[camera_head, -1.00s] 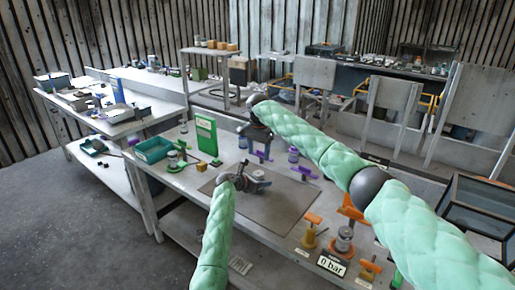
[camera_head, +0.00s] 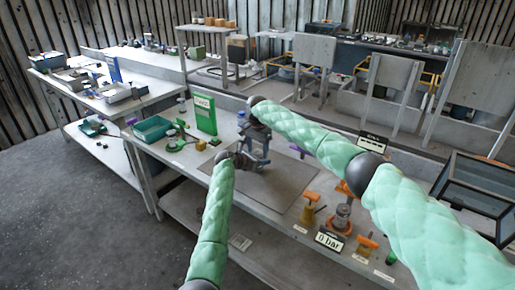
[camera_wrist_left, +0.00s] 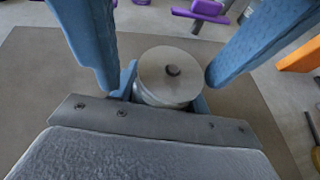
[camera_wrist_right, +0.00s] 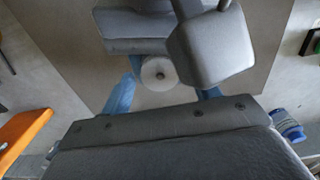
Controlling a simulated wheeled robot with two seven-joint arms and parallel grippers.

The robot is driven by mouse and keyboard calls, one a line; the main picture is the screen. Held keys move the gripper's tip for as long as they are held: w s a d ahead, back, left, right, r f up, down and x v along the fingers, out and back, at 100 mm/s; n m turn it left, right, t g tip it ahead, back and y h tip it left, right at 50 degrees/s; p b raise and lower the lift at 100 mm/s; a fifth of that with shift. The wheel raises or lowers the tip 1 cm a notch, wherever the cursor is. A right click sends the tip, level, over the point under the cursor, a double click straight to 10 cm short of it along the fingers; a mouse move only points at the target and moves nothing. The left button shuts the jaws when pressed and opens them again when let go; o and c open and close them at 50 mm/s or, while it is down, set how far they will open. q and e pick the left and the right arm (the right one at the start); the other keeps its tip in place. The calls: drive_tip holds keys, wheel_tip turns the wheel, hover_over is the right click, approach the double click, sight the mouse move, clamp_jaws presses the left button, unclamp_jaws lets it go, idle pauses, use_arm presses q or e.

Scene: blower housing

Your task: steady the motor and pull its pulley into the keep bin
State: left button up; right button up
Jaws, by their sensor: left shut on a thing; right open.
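The motor (camera_wrist_left: 160,98) is a short grey cylinder, mostly hidden by my grippers. A pale round disc with a dark centre, likely the pulley (camera_wrist_left: 172,72), faces up on it; it also shows in the right wrist view (camera_wrist_right: 158,74). My left gripper (camera_head: 238,160) is shut on the motor from the near side, low over the mat. My right gripper (camera_head: 256,158) comes down from above. Its blue fingers stand open, one on each side of the disc, with gaps showing in the left wrist view. A teal bin (camera_head: 136,132), perhaps the keep bin, sits at the table's left end.
A green panel (camera_head: 205,113) stands behind the motor's left. A grey mat (camera_head: 280,190) lies under it. Orange-handled fixtures (camera_head: 309,208) and a pressure sign (camera_head: 329,240) stand at the right front. A blue cylinder (camera_wrist_right: 288,125) stands near my right gripper.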

sight(258, 151)
drive_tip(key=c, duration=1.2)
drive_tip(key=shift+r, duration=0.85)
drive_tip(key=shift+r, duration=0.3)
drive_tip(key=shift+r, duration=2.05)
use_arm(q)
drive_tip(key=o, duration=1.4)
drive_tip(key=shift+o, duration=0.2)
drive_tip(key=shift+a, duration=0.1)
